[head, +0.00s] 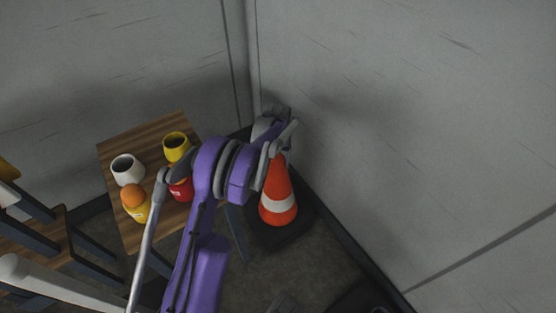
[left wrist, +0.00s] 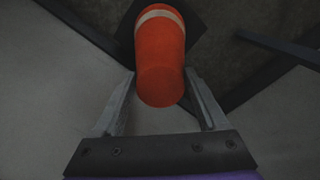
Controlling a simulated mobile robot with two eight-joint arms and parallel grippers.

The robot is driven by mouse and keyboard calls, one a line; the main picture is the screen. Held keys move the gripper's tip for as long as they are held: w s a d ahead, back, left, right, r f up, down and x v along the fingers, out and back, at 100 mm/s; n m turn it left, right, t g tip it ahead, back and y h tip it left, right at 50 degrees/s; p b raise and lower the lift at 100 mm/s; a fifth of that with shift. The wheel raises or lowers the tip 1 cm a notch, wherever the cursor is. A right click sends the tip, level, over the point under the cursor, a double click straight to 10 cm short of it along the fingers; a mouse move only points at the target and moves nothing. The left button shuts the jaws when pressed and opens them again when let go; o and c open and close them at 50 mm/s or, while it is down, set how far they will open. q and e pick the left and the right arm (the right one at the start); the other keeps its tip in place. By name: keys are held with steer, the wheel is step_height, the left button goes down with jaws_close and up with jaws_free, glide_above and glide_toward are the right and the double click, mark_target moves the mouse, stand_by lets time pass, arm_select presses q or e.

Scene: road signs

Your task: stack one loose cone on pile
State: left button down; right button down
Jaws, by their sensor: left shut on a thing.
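An orange cone (head: 279,190) with a white band and a dark square base stands upright near the wall corner. My left gripper (head: 277,150) is at its top, reaching over from the left. In the left wrist view the cone (left wrist: 160,60) lies between the two fingers of my left gripper (left wrist: 160,77), and they are shut on its upper part. I cannot tell whether the base rests on the floor or whether this is one cone or several nested. No separate pile shows clearly. My right gripper is not in view.
A small wooden table (head: 112,152) left of my arm bears a white mug (head: 127,170), a yellow mug (head: 176,147), a red container (head: 181,189) and a yellow container with an orange top (head: 135,204). Grey walls stand close behind and right of the cone.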

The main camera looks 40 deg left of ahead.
arm_select(q)
steer(key=shift+f, duration=0.15)
jaws_free()
step_height(320, 180, up, 11)
steer(key=shift+f+p, duration=0.1)
steer(key=shift+p, duration=1.15)
steer(key=shift+d, duration=0.1)
